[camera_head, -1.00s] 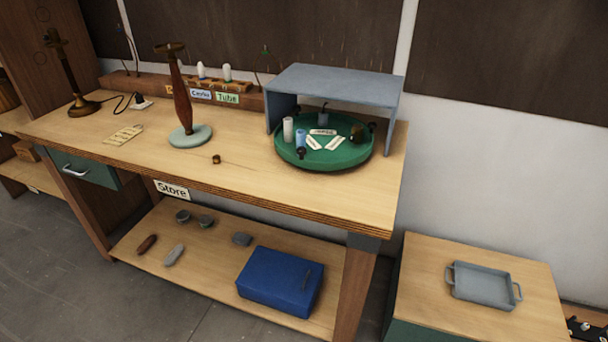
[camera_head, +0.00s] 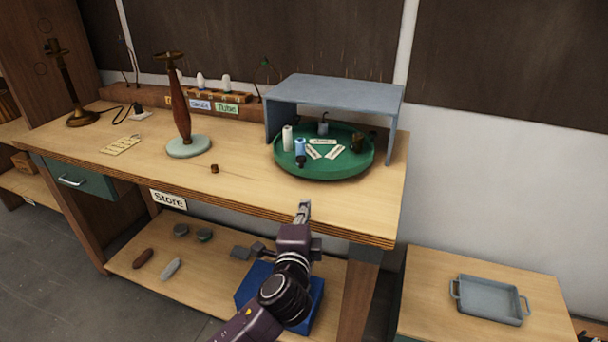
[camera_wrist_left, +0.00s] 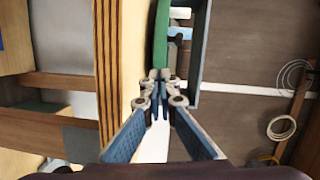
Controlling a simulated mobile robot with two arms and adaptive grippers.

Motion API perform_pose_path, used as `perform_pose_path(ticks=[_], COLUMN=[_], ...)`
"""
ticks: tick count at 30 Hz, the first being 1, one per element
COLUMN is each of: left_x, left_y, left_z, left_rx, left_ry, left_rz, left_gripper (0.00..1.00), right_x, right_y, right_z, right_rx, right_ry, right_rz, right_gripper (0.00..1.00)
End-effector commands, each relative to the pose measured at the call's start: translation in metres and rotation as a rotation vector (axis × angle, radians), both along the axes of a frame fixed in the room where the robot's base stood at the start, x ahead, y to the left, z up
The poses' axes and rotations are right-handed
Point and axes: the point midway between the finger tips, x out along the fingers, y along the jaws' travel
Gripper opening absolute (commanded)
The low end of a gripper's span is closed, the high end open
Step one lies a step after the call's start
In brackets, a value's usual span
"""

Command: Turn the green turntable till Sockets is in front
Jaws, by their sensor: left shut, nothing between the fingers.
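The green turntable (camera_head: 325,171) stands on the right part of the workbench, partly under a grey open-fronted shelf (camera_head: 335,88). It carries a white cylinder (camera_head: 287,138), a blue one (camera_head: 300,146), a small grey item at the back and dark items at right and front. White label cards (camera_head: 323,141) lie at its middle; their words are too small to read. My left gripper (camera_head: 304,206) is shut and empty, at the bench's front edge, apart from the turntable. In the left wrist view its fingertips (camera_wrist_left: 160,76) point towards the turntable's green rim (camera_wrist_left: 161,35). My right gripper is not in view.
A lamp stand (camera_head: 183,110) with a pale round base stands left of the turntable. A small brown piece (camera_head: 214,169) lies between them. The shelf's side panels flank the turntable. The bench top in front of it is clear. A grey tray (camera_head: 490,300) sits on a cabinet at right.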

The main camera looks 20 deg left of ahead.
Motion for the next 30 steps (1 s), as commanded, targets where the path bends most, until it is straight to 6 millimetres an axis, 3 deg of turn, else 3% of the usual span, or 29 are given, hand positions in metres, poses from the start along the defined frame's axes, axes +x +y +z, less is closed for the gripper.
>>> perform_pose_path(ticks=[3, 8, 22, 30], left_x=[0.011, 0.027, 0.109, 0.127], left_y=[-0.005, -0.002, 0.012, 0.04], left_z=[0.012, 0.013, 0.008, 0.005], left_rx=[0.058, 0.063, 0.057, 0.057], left_ry=[-0.032, -0.034, -0.033, -0.031], left_rz=[-0.018, -0.018, -0.017, -0.018], left_gripper=[0.0, 0.0, 0.0, 0.0], right_x=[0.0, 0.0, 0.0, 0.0], right_y=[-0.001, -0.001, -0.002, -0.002], right_z=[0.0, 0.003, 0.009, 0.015], right_rx=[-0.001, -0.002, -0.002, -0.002], right_ry=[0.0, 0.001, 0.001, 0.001], right_rz=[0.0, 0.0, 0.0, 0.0], right_gripper=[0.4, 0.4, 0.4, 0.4])
